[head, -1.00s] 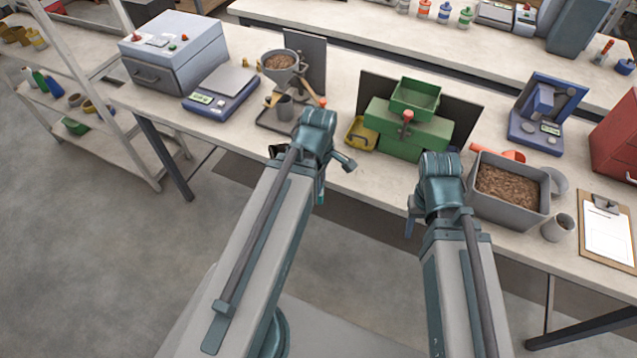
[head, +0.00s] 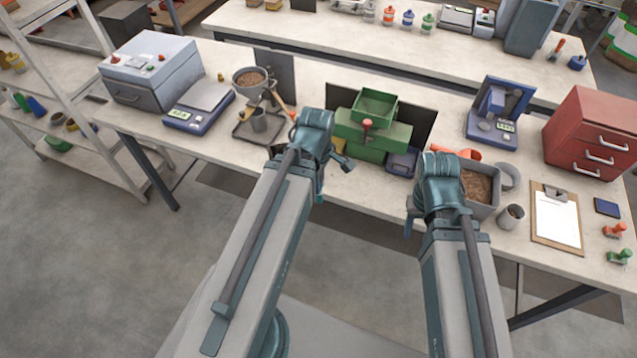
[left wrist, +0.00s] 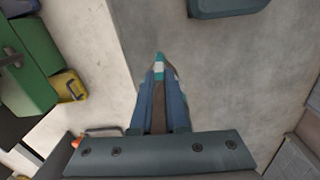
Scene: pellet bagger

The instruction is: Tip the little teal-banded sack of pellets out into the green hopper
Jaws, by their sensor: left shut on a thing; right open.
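The green hopper (head: 375,106) is an open tray on top of a green machine (head: 362,138) on the bench. My left gripper (head: 319,190) is in front of the bench edge, nearer to me than the hopper and lower left of it in the head view. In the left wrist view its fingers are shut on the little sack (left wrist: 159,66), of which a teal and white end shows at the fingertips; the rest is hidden. The green machine is at the left of that view (left wrist: 25,65). My right gripper (head: 409,222) is open, partly hidden behind its arm.
A grey bin of brown pellets (head: 480,188) and a grey cup (head: 511,216) stand right of the machine. A blue scale (head: 199,107) and pellet pot (head: 250,80) stand left. A yellow tray (left wrist: 68,86) is beside the machine. A clipboard (head: 556,218) lies right.

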